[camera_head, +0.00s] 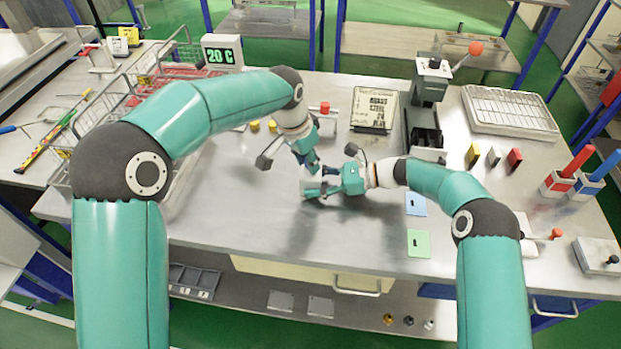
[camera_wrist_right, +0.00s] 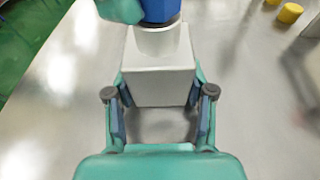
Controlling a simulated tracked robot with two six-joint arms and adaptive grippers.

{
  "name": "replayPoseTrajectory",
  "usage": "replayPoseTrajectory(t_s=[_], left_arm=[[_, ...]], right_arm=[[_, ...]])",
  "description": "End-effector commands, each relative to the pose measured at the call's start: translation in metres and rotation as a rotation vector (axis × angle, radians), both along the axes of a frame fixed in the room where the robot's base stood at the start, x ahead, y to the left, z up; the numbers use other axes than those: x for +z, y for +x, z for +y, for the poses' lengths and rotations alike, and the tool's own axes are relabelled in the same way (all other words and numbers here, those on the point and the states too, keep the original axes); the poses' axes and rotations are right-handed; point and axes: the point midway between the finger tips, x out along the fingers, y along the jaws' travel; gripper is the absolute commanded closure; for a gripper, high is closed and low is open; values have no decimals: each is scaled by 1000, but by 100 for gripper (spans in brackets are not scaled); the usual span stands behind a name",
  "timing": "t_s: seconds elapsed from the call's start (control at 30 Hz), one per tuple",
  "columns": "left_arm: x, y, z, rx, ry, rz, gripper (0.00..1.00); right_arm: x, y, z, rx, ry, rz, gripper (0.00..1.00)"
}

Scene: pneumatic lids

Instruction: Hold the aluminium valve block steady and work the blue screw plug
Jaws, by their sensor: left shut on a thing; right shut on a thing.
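The aluminium valve block (camera_head: 309,184) is a pale block held above the bench, near the middle of the head view. It also shows in the right wrist view (camera_wrist_right: 158,72), with a round collar on top. My right gripper (camera_head: 318,189) comes from the right and is shut on the block, one finger on each side. The blue screw plug (camera_wrist_right: 161,9) sits over the collar, cut off by the picture's top edge. My left gripper (camera_head: 311,165) reaches down from above and is shut on the plug; its fingers hide most of the plug in the head view.
A display reading 20 C (camera_head: 222,52) and a wire basket (camera_head: 165,75) stand at the left. A dark press (camera_head: 431,80) with a red-knobbed lever and a grey tray (camera_head: 510,110) stand at back right. Blue (camera_head: 415,204) and green (camera_head: 418,243) cards lie at front.

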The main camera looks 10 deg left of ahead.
Motion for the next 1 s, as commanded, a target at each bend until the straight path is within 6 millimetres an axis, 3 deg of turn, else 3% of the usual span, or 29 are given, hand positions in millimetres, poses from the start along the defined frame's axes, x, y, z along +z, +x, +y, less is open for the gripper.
replayPoseTrajectory(t_s=[0.3, 0.77, 1.0], left_arm=[[1, -2, -5, 305, -2, -2, 100], [0, -2, -5, 371, -3, -1, 100], [1, -2, -9, 638, -2, -2, 100]], right_arm=[[-3, -1, 0, 2, -4, 3, 77], [-3, -1, 1, 2, -3, 3, 77], [-3, -1, 1, 2, -3, 3, 77]])
